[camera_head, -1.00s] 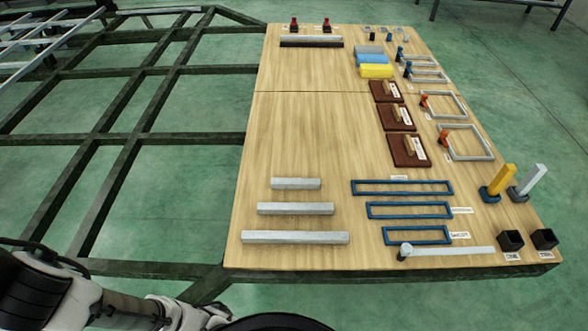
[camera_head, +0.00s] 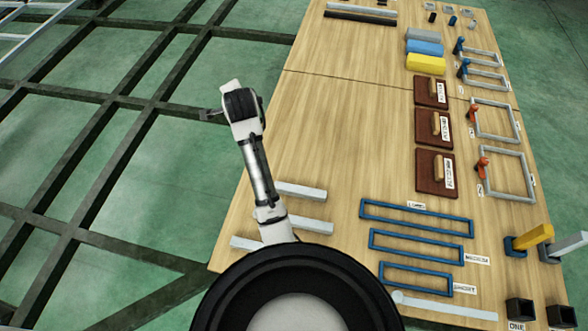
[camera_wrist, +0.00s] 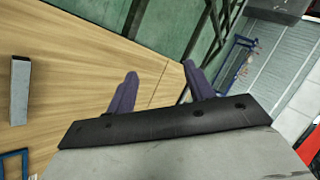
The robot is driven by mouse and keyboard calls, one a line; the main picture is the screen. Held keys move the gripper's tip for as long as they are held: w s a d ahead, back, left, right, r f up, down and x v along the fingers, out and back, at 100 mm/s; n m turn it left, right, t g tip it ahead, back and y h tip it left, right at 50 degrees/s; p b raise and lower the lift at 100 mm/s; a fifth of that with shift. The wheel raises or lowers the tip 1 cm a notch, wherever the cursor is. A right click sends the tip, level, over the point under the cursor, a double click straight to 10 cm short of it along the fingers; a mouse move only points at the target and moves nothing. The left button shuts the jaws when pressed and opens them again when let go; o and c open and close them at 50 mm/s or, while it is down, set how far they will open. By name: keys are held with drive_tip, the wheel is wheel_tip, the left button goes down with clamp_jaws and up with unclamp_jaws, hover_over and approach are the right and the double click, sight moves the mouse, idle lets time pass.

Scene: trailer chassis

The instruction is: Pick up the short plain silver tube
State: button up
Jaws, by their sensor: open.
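The short plain silver tube (camera_head: 301,191) lies on the wooden table (camera_head: 335,130). It is the farthest and shortest of three parallel silver tubes, and my arm covers part of its left end. One silver tube (camera_wrist: 20,90) shows at the left of the wrist view; I cannot tell surely which it is. My gripper (camera_wrist: 160,72) is open in the wrist view, with its two dark fingers apart and nothing between them. It is clear of the tube, which lies off to its left. In the head view I cannot make out the fingers.
The medium tube (camera_head: 312,225) and the long tube (camera_head: 244,243) lie nearer, partly behind my arm. Blue frames (camera_head: 416,218) lie to the right. A dark metal chassis (camera_head: 110,110) fills the left. The table's middle is bare.

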drive_tip(key=s+d+f+m+g+h, duration=0.2)
drive_tip(key=s+d+f+m+g, duration=0.25)
drive_tip(key=d+f, duration=0.6)
drive_tip(key=m+g+p, duration=0.2)
drive_tip(key=m+g, duration=0.3)
hover_over(300, 189)
drive_tip(key=shift+h, duration=0.4)
drive_tip(key=f, duration=1.2)
drive_tip(key=shift+s+a+f, duration=0.1)
drive_tip(key=shift+s+f, duration=0.05)
drive_tip(key=shift+s, duration=0.05)
drive_tip(key=shift+w+f, duration=0.15)
drive_tip(key=shift+f, duration=2.85)
drive_tip(key=shift+c, duration=0.3)
clamp_jaws()
drive_tip(key=shift+r, duration=0.1)
